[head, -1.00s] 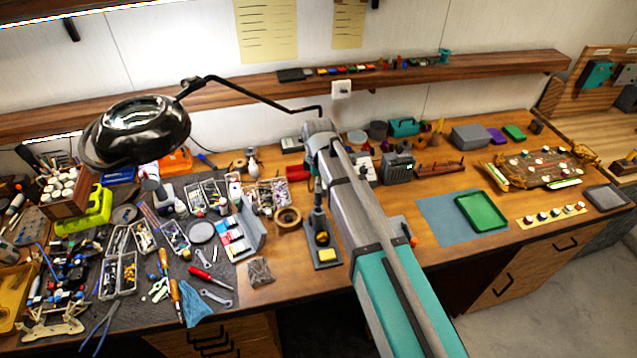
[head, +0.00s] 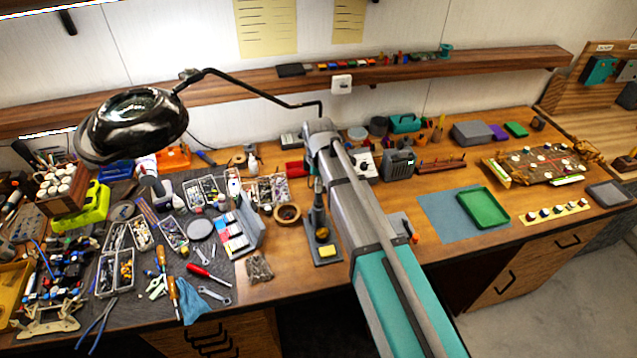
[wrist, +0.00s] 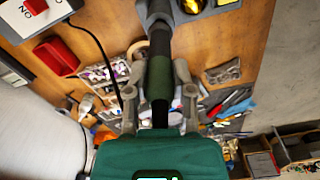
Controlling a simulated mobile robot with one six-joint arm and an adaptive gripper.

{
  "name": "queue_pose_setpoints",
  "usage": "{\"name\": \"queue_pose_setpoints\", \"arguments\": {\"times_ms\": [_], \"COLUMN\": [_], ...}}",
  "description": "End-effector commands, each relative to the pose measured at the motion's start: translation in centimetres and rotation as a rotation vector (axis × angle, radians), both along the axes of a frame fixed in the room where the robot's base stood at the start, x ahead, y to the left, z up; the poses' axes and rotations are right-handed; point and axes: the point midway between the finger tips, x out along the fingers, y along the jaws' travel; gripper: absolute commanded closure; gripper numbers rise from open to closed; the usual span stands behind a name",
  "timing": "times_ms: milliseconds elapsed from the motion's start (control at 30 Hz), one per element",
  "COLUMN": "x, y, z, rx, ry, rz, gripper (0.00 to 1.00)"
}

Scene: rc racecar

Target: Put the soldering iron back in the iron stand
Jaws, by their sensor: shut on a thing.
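My gripper (wrist: 160,76) is shut on the soldering iron (wrist: 159,82), with one finger on each side of its dark green and black handle in the wrist view. The iron's far end meets a grey, tube-like part of the iron stand (wrist: 153,10) at the top of that view. I cannot tell how deep it sits there. In the head view the iron stand (head: 318,258) is on the bench near its front edge, with a yellow sponge on its base. The iron is upright above the stand. My arm hides most of the gripper there.
A tape roll (head: 288,214) and a grey upright holder (head: 246,228) stand left of the stand. A bag of small parts (head: 259,268) lies at the front. A black lamp (head: 135,125) reaches over the left side. A blue mat with a green tray (head: 483,209) lies right.

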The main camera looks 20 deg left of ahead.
Motion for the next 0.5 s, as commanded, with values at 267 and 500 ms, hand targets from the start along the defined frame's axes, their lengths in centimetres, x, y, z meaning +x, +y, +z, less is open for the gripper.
{"name": "queue_pose_setpoints", "arguments": {"times_ms": [267,500], "x": [0.00,0.00], "y": [0.00,0.00], "z": [-0.71,-1.21], "rx": [0.000,0.000], "ry": [0.000,0.000], "rz": [0.000,0.000], "gripper": [1.00,1.00]}}
